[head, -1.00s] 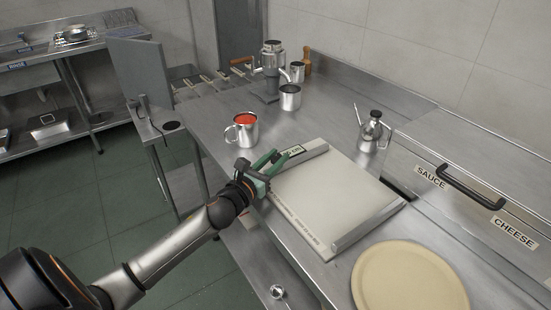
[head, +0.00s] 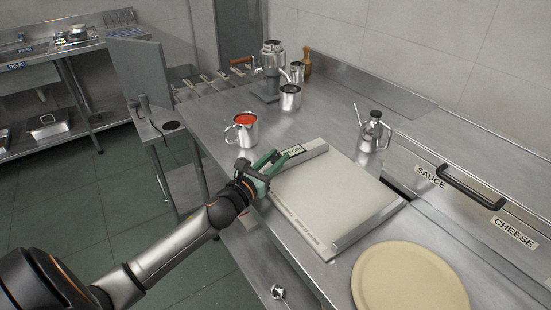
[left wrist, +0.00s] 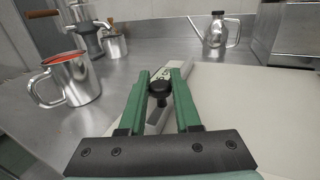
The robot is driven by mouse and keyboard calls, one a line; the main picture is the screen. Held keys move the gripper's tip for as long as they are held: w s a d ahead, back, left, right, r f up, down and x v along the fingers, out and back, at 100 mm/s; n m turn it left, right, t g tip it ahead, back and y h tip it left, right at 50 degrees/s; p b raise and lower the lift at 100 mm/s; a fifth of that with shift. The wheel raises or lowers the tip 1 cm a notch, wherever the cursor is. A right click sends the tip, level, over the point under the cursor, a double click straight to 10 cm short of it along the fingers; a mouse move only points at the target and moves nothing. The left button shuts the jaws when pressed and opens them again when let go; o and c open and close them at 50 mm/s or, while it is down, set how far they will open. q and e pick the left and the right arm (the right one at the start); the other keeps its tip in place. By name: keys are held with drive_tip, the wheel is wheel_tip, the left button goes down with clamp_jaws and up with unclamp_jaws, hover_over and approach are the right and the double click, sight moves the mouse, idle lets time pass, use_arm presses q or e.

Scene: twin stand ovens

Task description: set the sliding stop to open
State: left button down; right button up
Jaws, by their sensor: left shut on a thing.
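The pale board (head: 325,200) lies on the steel counter with a grey metal bar across its far end and another across its near end. The far bar (head: 312,151) carries a small printed label and appears to be the sliding stop. In the left wrist view a black knob (left wrist: 159,93) stands at the bar's near end. My left gripper (head: 272,159) has its green fingers closed around this knob; they also show in the left wrist view (left wrist: 160,85). The label is too small to read fully. My right gripper is not in view.
A steel mug with red contents (head: 242,130) stands just left of the gripper. A steel oil can (head: 373,133) stands behind the board. A round tan disc (head: 408,278) lies at the near right. Lidded bins (head: 480,190) marked SAUCE and CHEESE line the right side.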

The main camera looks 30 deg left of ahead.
use_arm(q)
drive_tip(key=a, duration=0.1)
drive_tip(key=w+a, duration=0.1)
drive_tip(key=a, duration=0.1)
drive_tip(key=shift+w+a, duration=0.2)
drive_tip(key=shift+a, duration=0.15)
drive_tip(key=c, duration=0.6)
unclamp_jaws()
